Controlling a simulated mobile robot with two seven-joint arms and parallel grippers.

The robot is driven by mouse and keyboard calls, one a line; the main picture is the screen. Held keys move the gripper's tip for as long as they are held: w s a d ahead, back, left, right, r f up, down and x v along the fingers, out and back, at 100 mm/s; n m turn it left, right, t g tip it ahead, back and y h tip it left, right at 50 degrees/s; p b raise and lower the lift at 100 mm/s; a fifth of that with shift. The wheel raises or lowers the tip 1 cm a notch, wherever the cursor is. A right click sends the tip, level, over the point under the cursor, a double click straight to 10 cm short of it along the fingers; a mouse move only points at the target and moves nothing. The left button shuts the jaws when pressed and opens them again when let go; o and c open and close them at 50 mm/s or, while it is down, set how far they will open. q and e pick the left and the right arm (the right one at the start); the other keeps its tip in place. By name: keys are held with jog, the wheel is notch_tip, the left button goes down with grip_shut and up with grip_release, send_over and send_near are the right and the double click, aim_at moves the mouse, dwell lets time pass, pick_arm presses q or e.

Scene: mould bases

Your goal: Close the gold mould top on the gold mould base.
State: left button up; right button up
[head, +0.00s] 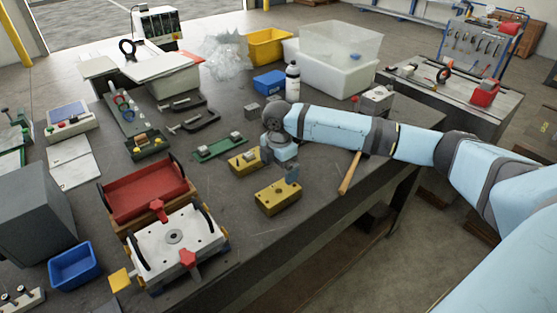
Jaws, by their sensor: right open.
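Two gold mould pieces lie apart on the dark workbench. The nearer gold block (278,198) is thick, with small marks or holes on its top face, and looks like the base. My right gripper (279,169) is open and points down between and above the two pieces. One finger is near the far edge of the nearer block and the other beside the flatter piece; I cannot tell whether either touches. My left gripper is not in view.
A green plate with a grey block (220,148) lies behind the gold pieces. A wooden-handled hammer (349,174) lies to the right. A white plate fixture (172,246) and a red tray (145,194) stand at left. The bench in front of the nearer block is clear.

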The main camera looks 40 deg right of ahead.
aim_at(279, 194)
notch_tip(279, 194, down, 11)
jog(key=shift+f+p, duration=0.1)
jog(key=shift+p, duration=0.4)
jog(key=c, duration=1.5)
jog(key=shift+o, duration=0.2)
jog(key=shift+r+p, duration=1.6)
jog(key=shift+p, duration=0.25)
jog(key=shift+w, duration=0.1)
